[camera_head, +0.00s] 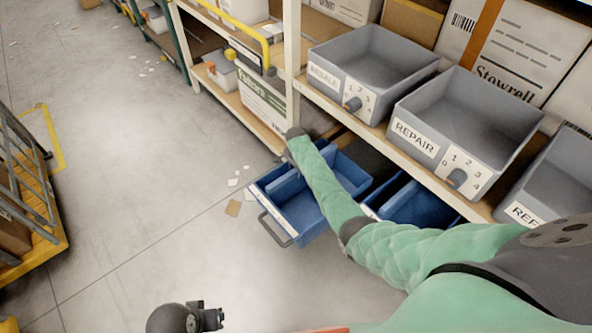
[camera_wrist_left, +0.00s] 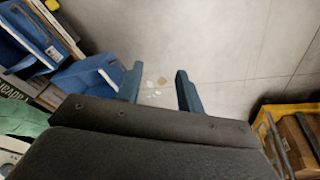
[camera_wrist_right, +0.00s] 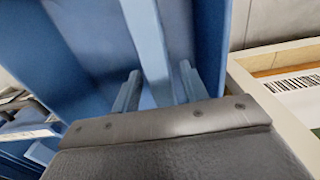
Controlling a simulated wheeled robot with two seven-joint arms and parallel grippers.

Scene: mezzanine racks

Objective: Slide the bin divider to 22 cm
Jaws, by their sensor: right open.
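A blue bin (camera_head: 318,218) is pulled out from the lower shelf, with a grey handle (camera_head: 272,229) on its front. A blue divider (camera_head: 286,186) stands across its inside, and a pale strip runs along the bin's front edge. My right arm reaches over the bin, its gripper (camera_head: 291,152) partly hidden by the wrist. In the right wrist view, the open fingers (camera_wrist_right: 158,88) stand on either side of the divider (camera_wrist_right: 147,40); contact cannot be told. My left gripper (camera_head: 211,318) is at the bottom of the head view; its fingers (camera_wrist_left: 158,88) are apart and empty over the floor.
Grey bins (camera_head: 372,62) labelled REPAIR and similar stand on the shelf above, with dials. Another blue bin (camera_head: 420,207) sits right of the pulled-out one. A yellow-edged cart (camera_head: 40,240) stands at the left. Paper scraps (camera_head: 233,208) lie on the otherwise open floor.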

